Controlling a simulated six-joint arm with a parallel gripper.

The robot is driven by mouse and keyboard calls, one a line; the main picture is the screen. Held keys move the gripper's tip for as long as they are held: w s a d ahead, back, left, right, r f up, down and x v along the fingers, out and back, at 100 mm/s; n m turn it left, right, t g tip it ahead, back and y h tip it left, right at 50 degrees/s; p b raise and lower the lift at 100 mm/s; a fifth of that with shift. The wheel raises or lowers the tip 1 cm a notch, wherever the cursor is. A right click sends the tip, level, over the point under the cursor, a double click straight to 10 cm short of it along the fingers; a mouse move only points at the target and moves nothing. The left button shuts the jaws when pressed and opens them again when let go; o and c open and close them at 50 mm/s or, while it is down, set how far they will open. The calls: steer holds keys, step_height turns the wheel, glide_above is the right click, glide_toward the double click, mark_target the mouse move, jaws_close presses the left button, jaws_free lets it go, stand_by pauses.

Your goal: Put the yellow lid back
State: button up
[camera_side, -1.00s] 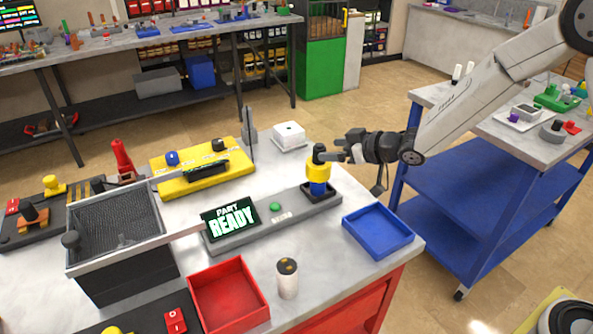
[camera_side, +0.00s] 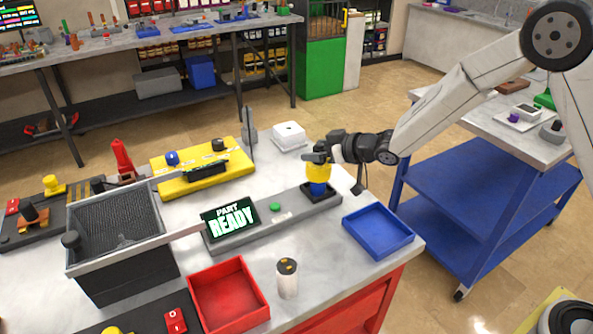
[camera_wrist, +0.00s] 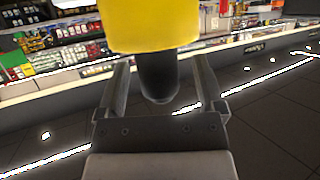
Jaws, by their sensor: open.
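The yellow lid (camera_side: 318,173) sits upright on the blue pump body (camera_side: 318,189), which stands in a black square holder (camera_side: 308,196) on the grey base. In the wrist view, the yellow lid (camera_wrist: 150,25) fills the top and its dark knob (camera_wrist: 158,78) points down. My gripper (camera_side: 320,155) is at the knob, level with the top of the lid. In the wrist view, the fingers of my gripper (camera_wrist: 160,66) are open, one on each side of the knob, with gaps visible on both sides. The fingers partly hide the knob in the side view.
A sign reading "PART READY" (camera_side: 230,217) and a green button (camera_side: 275,207) are left of the pump. A blue tray (camera_side: 378,231) is at right, a red tray (camera_side: 228,292) in front. A white box (camera_side: 289,134) stands behind.

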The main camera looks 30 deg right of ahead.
jaws_close()
steer(key=shift+r, duration=0.2)
steer(key=shift+r, duration=0.5)
steer(key=s+d+r, duration=0.2)
steer(key=s+r, duration=0.9)
steer(key=s, duration=0.3)
steer(key=shift+r, duration=0.35)
stand_by(0.4)
